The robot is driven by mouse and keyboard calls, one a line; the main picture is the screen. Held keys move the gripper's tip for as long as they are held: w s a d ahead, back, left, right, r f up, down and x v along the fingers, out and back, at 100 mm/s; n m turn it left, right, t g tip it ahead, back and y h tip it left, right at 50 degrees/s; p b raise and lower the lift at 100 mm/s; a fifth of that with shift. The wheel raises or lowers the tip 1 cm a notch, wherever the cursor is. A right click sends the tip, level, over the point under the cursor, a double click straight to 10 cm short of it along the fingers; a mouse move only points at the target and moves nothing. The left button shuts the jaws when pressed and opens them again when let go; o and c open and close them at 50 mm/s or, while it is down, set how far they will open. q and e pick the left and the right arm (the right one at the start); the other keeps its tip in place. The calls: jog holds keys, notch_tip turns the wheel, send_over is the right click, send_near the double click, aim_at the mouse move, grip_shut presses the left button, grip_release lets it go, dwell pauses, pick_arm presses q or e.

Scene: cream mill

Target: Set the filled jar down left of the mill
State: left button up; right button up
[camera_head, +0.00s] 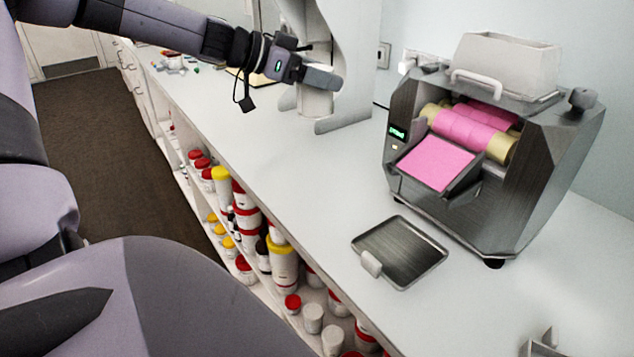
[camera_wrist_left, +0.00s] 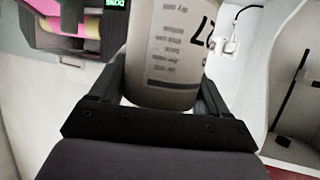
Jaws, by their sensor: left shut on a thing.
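The jar (camera_head: 316,103) is pale with a printed label, and it shows large in the left wrist view (camera_wrist_left: 168,45). My left gripper (camera_head: 322,80) is shut around it, one finger on each side, and it looks upright. It is at the far part of the counter, left of the mill and well apart from it. I cannot tell if its base touches the counter. The mill (camera_head: 520,180) is a grey metal machine with pink-coated rollers and a pink-covered apron; part of it shows at the top left of the wrist view (camera_wrist_left: 60,35). My right gripper is not in view.
A shallow metal tray (camera_head: 400,252) lies before the mill. The counter (camera_head: 300,165) between jar and mill is clear. Shelves below hold several jars. A small metal piece (camera_head: 540,345) shows at the bottom right.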

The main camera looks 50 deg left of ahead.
pick_arm(q)
jog(key=shift+d+r, duration=0.15)
jog(key=shift+r, duration=0.6)
notch_tip(320, 180, down, 19)
jog(key=b, duration=0.4)
jog(key=shift+w+f, duration=0.1)
jog(key=shift+f, duration=0.25)
